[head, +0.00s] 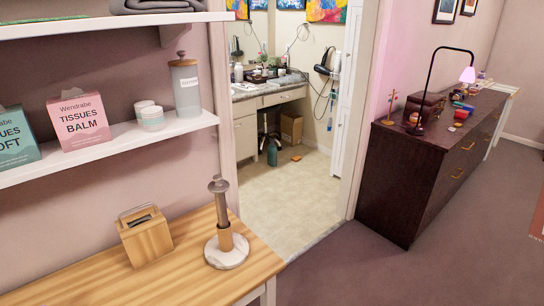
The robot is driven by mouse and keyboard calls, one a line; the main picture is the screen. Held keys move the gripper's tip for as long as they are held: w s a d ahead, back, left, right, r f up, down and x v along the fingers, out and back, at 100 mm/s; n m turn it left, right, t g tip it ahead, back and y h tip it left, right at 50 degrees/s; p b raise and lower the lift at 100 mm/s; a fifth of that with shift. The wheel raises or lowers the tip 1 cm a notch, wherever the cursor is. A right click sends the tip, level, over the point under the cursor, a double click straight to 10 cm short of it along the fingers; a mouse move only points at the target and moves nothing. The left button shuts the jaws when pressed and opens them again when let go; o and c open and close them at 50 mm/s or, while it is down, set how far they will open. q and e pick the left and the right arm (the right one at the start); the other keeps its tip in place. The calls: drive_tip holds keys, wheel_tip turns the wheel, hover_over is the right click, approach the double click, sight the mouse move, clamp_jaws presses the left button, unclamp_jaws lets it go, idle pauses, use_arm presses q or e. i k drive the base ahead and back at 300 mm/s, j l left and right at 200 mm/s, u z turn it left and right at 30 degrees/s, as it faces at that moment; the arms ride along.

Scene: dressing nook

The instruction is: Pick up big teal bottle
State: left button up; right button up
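A teal bottle-like object (272,152) stands upright on the floor of the adjoining room, beyond the doorway. It is small in the picture, so its details cannot be made out. It is in front of the vanity counter (265,95), close to a dark stool (264,140). Neither of my grippers shows in the head view.
A wooden table (190,278) at front left bears a wooden box (145,236) and a marble-based stand (227,252). Wall shelves (110,152) hang above it. A dark dresser (415,180) stands right of the doorway. The doorway floor (290,200) and carpet (400,275) look clear.

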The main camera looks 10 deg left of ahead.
sight(272, 151)
drive_tip(key=i+l+z, duration=0.6)
drive_tip(key=i, duration=0.15)
drive_tip(key=i+l+z, duration=0.15)
drive_tip(key=i, duration=0.4)
drive_tip(key=i+z, duration=0.15)
drive_tip(key=i, duration=0.4)
drive_tip(key=i+j+u, duration=0.1)
drive_tip(key=i+u, duration=0.7)
drive_tip(key=u, duration=0.2)
drive_tip(key=i+l+u, duration=0.15)
drive_tip(key=i+u, duration=0.3)
drive_tip(key=i+j+u, duration=0.35)
drive_tip(key=i, duration=0.2)
drive_tip(key=i+u, duration=0.35)
drive_tip(key=i, duration=0.2)
drive_tip(key=i+l+u, duration=0.15)
drive_tip(key=i+u, duration=0.2)
drive_tip(key=i, duration=0.2)
drive_tip(key=i+z, duration=0.2)
drive_tip(key=i, duration=0.25)
drive_tip(key=i+z, duration=0.25)
drive_tip(key=i, duration=0.2)
drive_tip(key=i+j+z, duration=0.2)
drive_tip(key=i, duration=0.25)
drive_tip(key=i+j+z, duration=0.25)
drive_tip(key=i, duration=0.2)
